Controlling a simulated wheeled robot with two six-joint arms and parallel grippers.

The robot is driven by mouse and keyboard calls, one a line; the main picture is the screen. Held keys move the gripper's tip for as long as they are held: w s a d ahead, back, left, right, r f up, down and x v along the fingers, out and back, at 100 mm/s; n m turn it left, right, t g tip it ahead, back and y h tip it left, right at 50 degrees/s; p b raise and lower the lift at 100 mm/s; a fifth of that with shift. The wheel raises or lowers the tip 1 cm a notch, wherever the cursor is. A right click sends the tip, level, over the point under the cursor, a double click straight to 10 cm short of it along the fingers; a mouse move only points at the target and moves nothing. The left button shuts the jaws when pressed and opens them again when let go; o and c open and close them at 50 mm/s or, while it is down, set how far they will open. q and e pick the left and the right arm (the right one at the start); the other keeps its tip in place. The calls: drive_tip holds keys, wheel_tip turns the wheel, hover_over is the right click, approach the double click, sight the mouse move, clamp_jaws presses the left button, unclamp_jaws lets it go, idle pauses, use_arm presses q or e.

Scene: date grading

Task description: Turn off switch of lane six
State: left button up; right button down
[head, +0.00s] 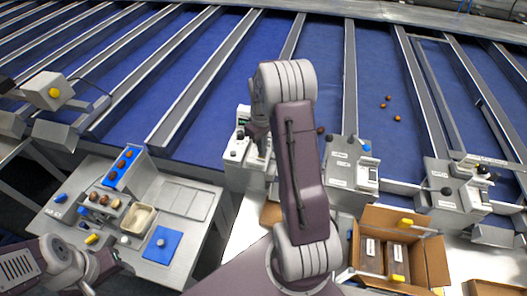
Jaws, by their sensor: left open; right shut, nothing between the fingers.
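Grey switch boxes stand at the front ends of the blue lanes. One box (235,150) is left of my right arm and partly hidden by it. A second box (345,165) has a blue knob and pale labels, and a third box (455,185) has dark knobs. The labels are too small to read, so I cannot tell which switch is lane six's. My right gripper (258,142) points down at the first box, shut and empty; whether it touches is unclear. My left gripper (102,279) is open and empty at the lower left, below the grading table.
A metal table (190,232) at left holds a blue date tray (124,168), a beige tray (138,219) and a blue pad (160,244). An open cardboard box (430,262) is at lower right. Several dates (397,118) lie on the right-hand lane.

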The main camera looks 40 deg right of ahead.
drive_tip(key=shift+f+b, duration=0.7)
drive_tip(key=shift+f, duration=0.3)
idle(0.9)
drive_tip(key=shift+s, duration=0.1)
wheel_tip(320, 180, up, 7)
drive_tip(key=p, duration=0.6)
drive_tip(key=shift+r, duration=0.1)
